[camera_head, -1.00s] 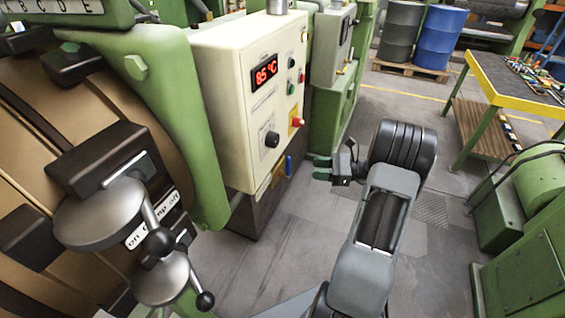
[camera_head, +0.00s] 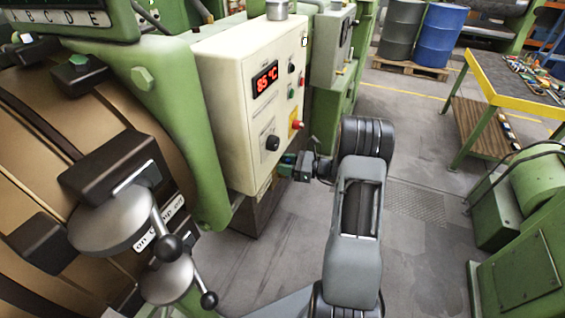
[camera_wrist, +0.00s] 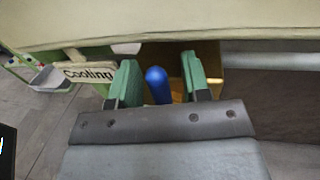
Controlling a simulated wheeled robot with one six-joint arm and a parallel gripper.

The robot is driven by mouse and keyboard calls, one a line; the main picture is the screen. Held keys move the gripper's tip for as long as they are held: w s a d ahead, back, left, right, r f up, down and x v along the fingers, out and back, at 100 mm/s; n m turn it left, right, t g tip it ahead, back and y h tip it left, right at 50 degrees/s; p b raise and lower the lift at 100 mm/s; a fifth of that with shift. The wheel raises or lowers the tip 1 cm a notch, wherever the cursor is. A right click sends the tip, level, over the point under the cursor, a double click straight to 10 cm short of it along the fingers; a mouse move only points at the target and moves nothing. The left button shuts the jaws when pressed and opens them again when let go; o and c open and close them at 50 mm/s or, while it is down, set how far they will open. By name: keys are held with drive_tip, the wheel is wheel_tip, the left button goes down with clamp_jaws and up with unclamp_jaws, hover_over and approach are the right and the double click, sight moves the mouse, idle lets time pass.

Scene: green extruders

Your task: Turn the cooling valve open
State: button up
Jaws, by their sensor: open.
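The cooling valve's blue handle (camera_wrist: 158,84) shows in the wrist view. It lies between the two green fingers of my gripper (camera_wrist: 160,80), with a gap on each side. The gripper is open. A "Cooling" label (camera_wrist: 89,73) stands just left of the fingers. In the head view my gripper (camera_head: 287,163) is beside the lower front corner of the cream control box (camera_head: 228,140). The valve handle is hidden there behind the gripper. A brass-coloured part (camera_wrist: 207,72) shows behind the right finger.
The control box has a red display reading 85 °C (camera_head: 265,79) and a black knob (camera_head: 272,142). Its underside is close above the fingers in the wrist view. A large green machine with ball-ended levers (camera_head: 172,248) stands at left.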

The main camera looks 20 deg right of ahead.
drive_tip(key=shift+w+a, duration=0.2)
drive_tip(key=shift+a, duration=0.1)
clamp_jaws()
idle(0.4)
